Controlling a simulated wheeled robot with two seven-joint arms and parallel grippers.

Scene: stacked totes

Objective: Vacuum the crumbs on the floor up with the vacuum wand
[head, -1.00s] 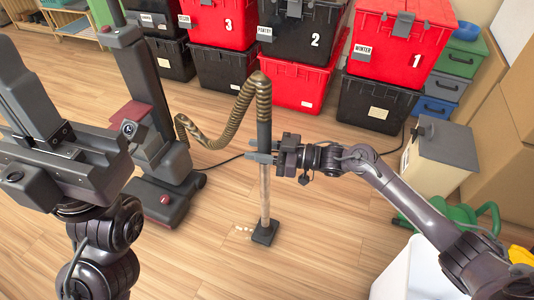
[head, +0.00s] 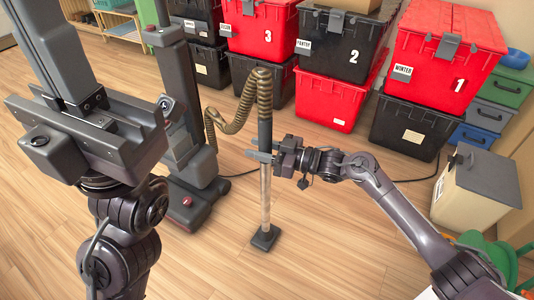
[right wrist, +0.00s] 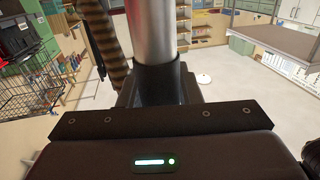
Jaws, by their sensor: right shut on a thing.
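The vacuum wand (head: 265,195) stands nearly upright, with its dark floor nozzle (head: 264,238) down on the wood floor. My right gripper (head: 262,157) is shut around the wand's upper part. In the right wrist view the wand (right wrist: 152,30) rises as a silver tube from a dark collar. A ribbed brown hose (head: 240,115) loops from the wand's top to the dark upright vacuum body (head: 190,95). I can make out no crumbs on the floor around the nozzle. My left gripper (head: 65,60) is raised at the left, close to the camera; its jaw gap is unclear.
Stacked red and black totes (head: 345,100) line the back. A beige bin with a grey lid (head: 475,190) stands at the right, near a green object (head: 490,250). A black cord (head: 410,180) lies on the floor by the totes. The floor in front of the nozzle is clear.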

